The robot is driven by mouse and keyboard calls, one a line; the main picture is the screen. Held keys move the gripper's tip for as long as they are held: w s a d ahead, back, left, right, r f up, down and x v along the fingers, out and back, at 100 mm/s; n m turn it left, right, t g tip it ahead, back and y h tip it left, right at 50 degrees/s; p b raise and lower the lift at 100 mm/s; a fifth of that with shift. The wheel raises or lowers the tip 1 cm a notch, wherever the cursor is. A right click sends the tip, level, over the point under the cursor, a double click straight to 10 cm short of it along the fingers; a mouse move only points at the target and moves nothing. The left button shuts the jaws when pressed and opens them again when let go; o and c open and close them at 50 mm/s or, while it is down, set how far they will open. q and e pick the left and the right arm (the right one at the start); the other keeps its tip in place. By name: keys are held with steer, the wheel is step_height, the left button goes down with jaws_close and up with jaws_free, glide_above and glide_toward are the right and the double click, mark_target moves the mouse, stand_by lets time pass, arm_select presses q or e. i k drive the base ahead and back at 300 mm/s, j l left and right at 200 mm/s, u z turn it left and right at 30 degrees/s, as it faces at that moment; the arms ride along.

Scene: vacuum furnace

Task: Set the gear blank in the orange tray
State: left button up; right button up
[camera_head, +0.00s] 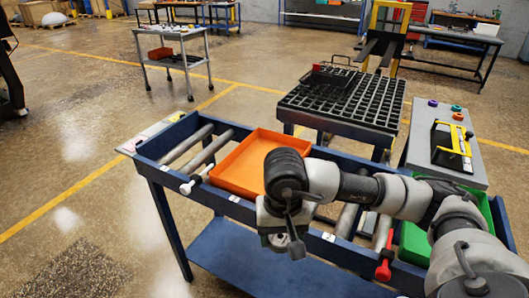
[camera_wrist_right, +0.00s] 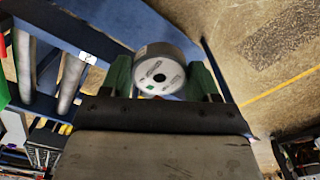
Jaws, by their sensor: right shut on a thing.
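The orange tray (camera_head: 238,168) lies on the rollers of the blue roller table and looks empty where I can see it; my right arm hides its right part. The blank is hard to make out there. My left gripper is not in view.
The blue roller table (camera_head: 225,207) has a raised rim, a white-handled lever (camera_head: 196,180) and a red lever (camera_head: 384,262) at the front. A green tray (camera_head: 413,243) sits to the right, partly behind my arm. A black grid-topped table (camera_head: 345,103) stands behind.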

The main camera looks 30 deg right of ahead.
mark_target(252, 169)
steer(key=i+l, duration=0.75)
steer(key=i, duration=0.05)
